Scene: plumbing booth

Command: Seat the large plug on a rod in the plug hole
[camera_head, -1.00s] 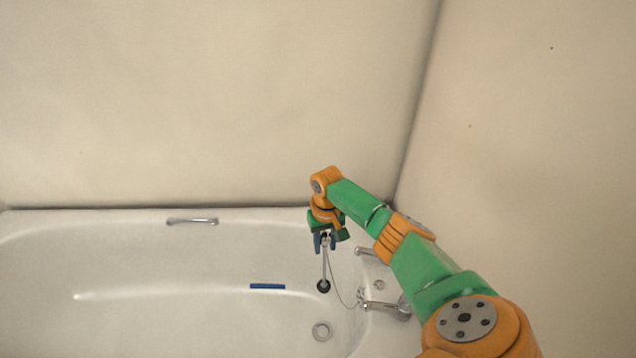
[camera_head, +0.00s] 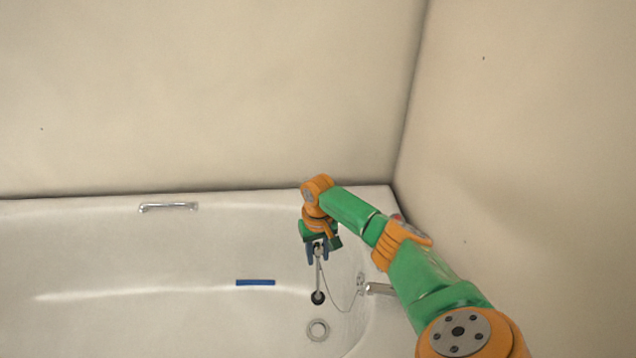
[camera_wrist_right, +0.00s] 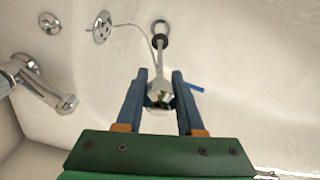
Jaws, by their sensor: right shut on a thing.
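The large plug (camera_head: 318,297) is a black disc at the lower end of a thin pale rod (camera_head: 319,272). My right gripper (camera_head: 317,257) is shut on the top of the rod, and the plug hangs below it inside the bath. The plug hole (camera_head: 317,330) is a metal ring in the bath floor, below the plug in the head view; the two are apart there. In the right wrist view the plug (camera_wrist_right: 161,41) lies just in front of the plug hole (camera_wrist_right: 161,25), partly overlapping it, and the gripper fingers (camera_wrist_right: 159,95) flank the rod's knob. My left gripper is not in view.
The white bath (camera_head: 90,270) has a metal handle (camera_head: 168,207) on its far side and a blue strip (camera_head: 255,282) on its floor. A tap (camera_head: 378,289) and a round overflow plate (camera_wrist_right: 101,28) are at the right end. A thin chain runs to the plug.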

